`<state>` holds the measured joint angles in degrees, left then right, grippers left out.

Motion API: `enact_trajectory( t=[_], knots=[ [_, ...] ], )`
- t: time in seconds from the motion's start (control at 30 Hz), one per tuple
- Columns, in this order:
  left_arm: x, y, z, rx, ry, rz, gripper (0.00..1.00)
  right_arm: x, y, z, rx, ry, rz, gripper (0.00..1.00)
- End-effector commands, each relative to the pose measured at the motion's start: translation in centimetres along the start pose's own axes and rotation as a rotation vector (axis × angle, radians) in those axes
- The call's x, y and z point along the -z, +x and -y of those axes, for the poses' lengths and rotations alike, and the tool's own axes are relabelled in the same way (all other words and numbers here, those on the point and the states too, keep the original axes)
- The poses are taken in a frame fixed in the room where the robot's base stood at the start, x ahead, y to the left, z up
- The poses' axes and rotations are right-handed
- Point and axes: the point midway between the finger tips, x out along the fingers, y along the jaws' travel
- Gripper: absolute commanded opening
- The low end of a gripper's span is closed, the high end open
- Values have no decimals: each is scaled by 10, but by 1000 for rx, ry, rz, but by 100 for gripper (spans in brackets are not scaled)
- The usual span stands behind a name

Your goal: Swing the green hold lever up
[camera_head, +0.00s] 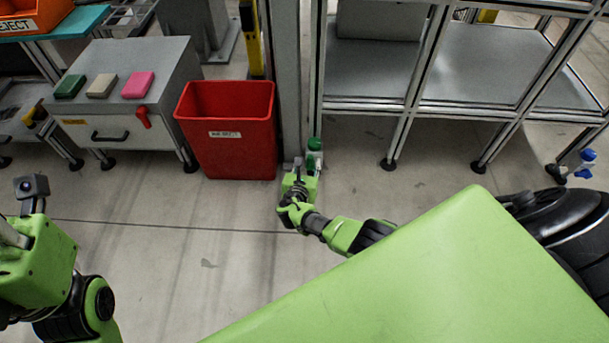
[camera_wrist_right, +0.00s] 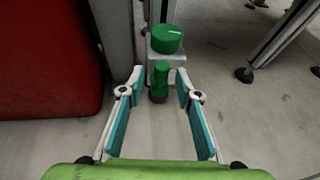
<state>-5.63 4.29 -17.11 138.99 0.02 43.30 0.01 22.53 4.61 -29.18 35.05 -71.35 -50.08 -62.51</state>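The green hold lever (camera_wrist_right: 159,78) is a short green grip with a dark end. In the right wrist view it hangs below a green round knob (camera_wrist_right: 166,40) on a pale bracket. In the head view the green knob (camera_head: 314,144) shows low on the frame post; the lever itself is mostly hidden behind my right gripper (camera_head: 300,182). In the right wrist view my right gripper (camera_wrist_right: 158,98) is open, its teal-padded fingers on either side of the lever. I cannot tell whether either finger touches it. Only my left arm shows at the lower left; its fingers are out of view.
A red bin (camera_head: 228,130) stands left of the post, close to my right gripper. A metal rack (camera_head: 460,65) stands to the right. A grey cabinet (camera_head: 130,95) carries green, beige and pink blocks. A blue-topped fitting (camera_head: 586,160) is at far right. Front floor is clear.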

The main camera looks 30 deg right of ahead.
Motion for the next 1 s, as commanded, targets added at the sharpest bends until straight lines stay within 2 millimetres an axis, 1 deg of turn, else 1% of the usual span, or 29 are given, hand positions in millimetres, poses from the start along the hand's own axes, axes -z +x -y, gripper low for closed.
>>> enact_trajectory(
  t=[0.17,0.33,0.5,0.7,0.83,1.0],
  knots=[
    [0,0,0,-1,-1,0,40,1,-18,2,0,1,-1,31],
    [-1,0,0,-2,-1,0,40,1,-44,1,-1,1,-2,31],
    [-1,0,-1,-2,-1,0,40,2,-74,1,-1,1,-3,31],
    [-1,0,-1,-2,-1,0,40,1,-102,1,0,-1,-2,31],
    [-1,0,-1,-2,-1,0,40,1,-111,1,0,-1,-2,31],
    [-1,0,-1,-2,-1,0,40,1,-113,1,1,-3,-2,31]
  ],
)
